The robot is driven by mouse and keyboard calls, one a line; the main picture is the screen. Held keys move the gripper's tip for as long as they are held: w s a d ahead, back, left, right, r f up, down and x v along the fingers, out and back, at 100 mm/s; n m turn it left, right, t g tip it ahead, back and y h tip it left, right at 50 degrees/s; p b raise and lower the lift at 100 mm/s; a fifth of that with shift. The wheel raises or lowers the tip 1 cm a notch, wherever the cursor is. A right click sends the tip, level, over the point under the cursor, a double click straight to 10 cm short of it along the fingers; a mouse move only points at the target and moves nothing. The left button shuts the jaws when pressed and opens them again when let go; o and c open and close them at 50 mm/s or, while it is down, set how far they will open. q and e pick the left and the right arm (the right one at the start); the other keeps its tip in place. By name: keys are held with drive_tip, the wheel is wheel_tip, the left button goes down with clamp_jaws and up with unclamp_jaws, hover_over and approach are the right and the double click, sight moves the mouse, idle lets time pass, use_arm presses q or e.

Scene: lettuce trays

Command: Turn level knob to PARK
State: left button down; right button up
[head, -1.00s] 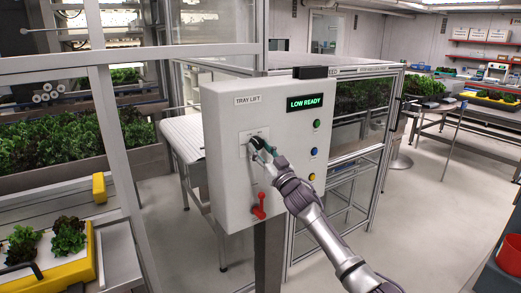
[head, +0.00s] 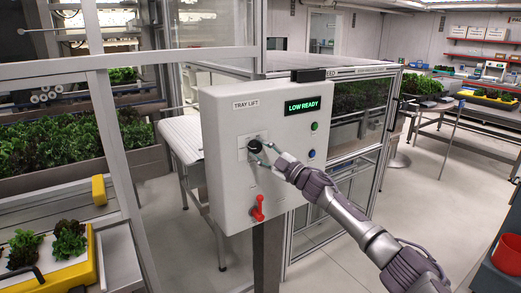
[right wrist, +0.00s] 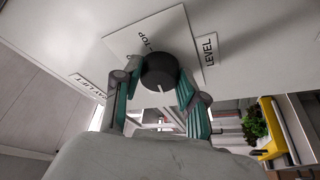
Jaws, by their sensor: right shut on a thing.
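The level knob (head: 254,145) is a round black knob on a white plate on the front of the grey-white TRAY LIFT box (head: 224,190). In the right wrist view the knob (right wrist: 159,69) has a white pointer line on its rim, pointing down in the picture. A "LEVEL" label (right wrist: 208,49) and a partly hidden label ending in "TOP" (right wrist: 144,42) are by it. PARK cannot be read. My right gripper (head: 260,152) is shut on the knob, with its teal-padded fingers on either side of it (right wrist: 156,88). My left gripper is not in view.
The box display (head: 303,106) reads "LOW READY". A red lever (head: 257,208) hangs under the knob. A metal frame (head: 112,150) stands left; open floor lies right.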

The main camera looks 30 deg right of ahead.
drive_tip(key=shift+r+n+g+p, duration=0.1)
drive_tip(key=shift+n+g+p, duration=0.3)
drive_tip(key=shift+n, duration=0.8)
drive_tip(key=o, duration=1.1)
drive_tip(key=shift+o, duration=0.2)
drive_tip(key=v, duration=1.2)
drive_tip(key=shift+w+d+f, duration=0.1)
drive_tip(key=shift+d+f, duration=0.05)
drive_tip(key=shift+f, duration=0.05)
